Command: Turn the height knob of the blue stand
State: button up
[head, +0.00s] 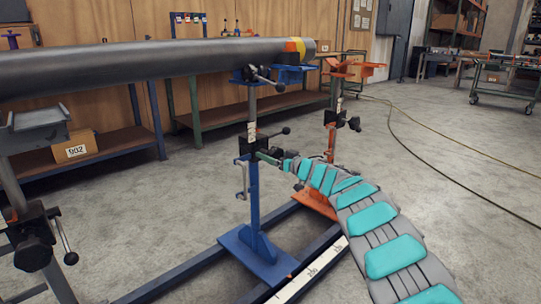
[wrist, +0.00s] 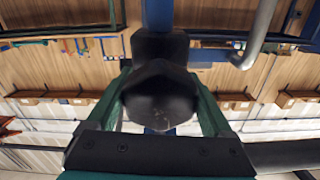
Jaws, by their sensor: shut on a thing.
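The blue stand (head: 254,205) stands on a blue foot plate on dark rails, its cradle under the grey pipe (head: 150,66). A black height knob (wrist: 160,95) fills the middle of the wrist view, in front of the stand's blue post (wrist: 157,14). My gripper (wrist: 160,78) has its two green fingers on either side of the knob, shut on it. In the head view my gripper (head: 267,157) reaches the stand from the right at mid-height. The knob is mostly hidden there by the fingers and stand parts.
An orange stand (head: 331,140) is close behind my arm, its foot on the rails. A grey stand (head: 35,235) with a black knob and lever is at the left. A lever (head: 286,131) sticks out just above my gripper. Open floor lies right.

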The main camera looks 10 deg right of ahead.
jog(key=shift+c, duration=0.6)
jog(key=shift+a+r+n+p, duration=0.1)
jog(key=shift+n+p, duration=0.2)
jog(key=shift+p, duration=0.05)
jog(key=shift+n+p, duration=0.6)
jog(key=shift+n, duration=0.3)
jog(key=n+b, duration=0.1)
jog(key=n, duration=0.3)
jog(key=n+b, duration=0.1)
jog(key=n, duration=0.1)
jog(key=n+b, duration=0.1)
jog(key=n, duration=0.1)
jog(key=n+b, duration=0.1)
jog(key=n, duration=0.1)
jog(key=shift+f+n, duration=0.3)
jog(key=shift+n, duration=0.1)
jog(key=shift+r+n+b, duration=0.1)
jog(key=shift+n+b, duration=1.3)
jog(key=shift+n, duration=0.5)
